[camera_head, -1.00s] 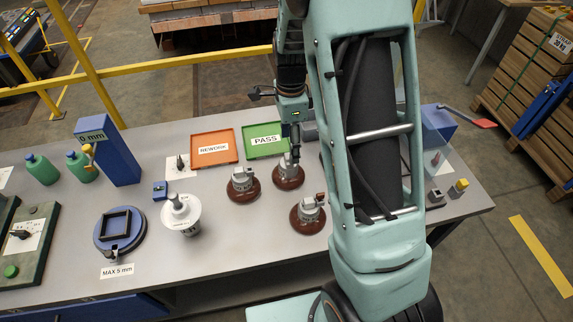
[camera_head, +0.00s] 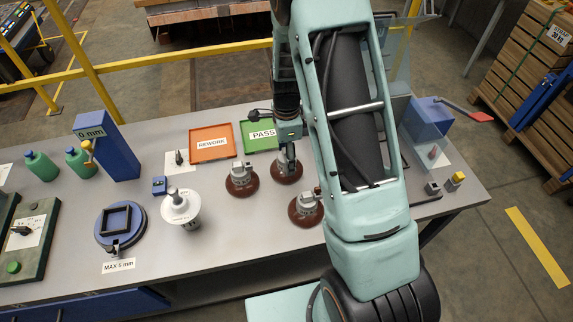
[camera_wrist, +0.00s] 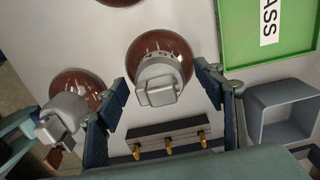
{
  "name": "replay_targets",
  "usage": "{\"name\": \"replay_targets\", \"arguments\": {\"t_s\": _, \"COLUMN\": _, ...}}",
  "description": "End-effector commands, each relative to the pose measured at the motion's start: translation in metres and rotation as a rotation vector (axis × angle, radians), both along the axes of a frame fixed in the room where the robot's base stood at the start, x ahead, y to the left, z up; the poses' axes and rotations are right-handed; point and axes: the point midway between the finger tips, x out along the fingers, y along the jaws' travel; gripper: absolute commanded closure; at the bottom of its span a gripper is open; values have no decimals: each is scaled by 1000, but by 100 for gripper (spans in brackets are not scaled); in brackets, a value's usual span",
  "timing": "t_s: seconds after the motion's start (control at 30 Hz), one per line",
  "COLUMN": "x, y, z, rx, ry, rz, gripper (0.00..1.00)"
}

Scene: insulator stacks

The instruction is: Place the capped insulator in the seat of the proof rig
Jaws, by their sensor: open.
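Three brown insulators with grey metal caps stand upright on the table: a left one (camera_head: 241,181), a back one (camera_head: 283,172) and a front one (camera_head: 304,210). I cannot tell which the task means. My gripper (camera_head: 288,158) is above the back one, pointing down. In the wrist view, my open gripper (camera_wrist: 163,82) has its fingers on either side of a capped insulator (camera_wrist: 160,72), apart from it. Another capped insulator (camera_wrist: 62,118) is beside the left finger. A clear shield and blue box (camera_head: 430,118) at the right may belong to the proof rig; its seat is not identifiable.
A white insulator (camera_head: 181,210) and a blue round fixture (camera_head: 121,229) stand to the left. The orange REWORK tray (camera_head: 212,156) and green PASS tray (camera_head: 262,147) lie behind. A grey open box (camera_wrist: 282,112) and a brass-pinned block (camera_wrist: 168,140) are near my gripper.

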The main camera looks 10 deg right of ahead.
Motion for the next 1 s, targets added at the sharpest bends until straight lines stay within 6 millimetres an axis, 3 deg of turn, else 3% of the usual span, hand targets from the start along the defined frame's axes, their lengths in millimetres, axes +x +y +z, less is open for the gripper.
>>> {"name": "replay_targets", "arguments": {"t_s": 0.07, "x": 0, "y": 0, "z": 0, "rx": 0, "ry": 0, "rz": 0, "gripper": 44}}
{"name": "replay_targets", "arguments": {"t_s": 0.57, "x": 0, "y": 0, "z": 0, "rx": 0, "ry": 0, "rz": 0, "gripper": 99}}
{"name": "replay_targets", "arguments": {"t_s": 1.0, "x": 2, "y": 0, "z": 4, "rx": 0, "ry": -4, "rz": 0, "gripper": 100}}
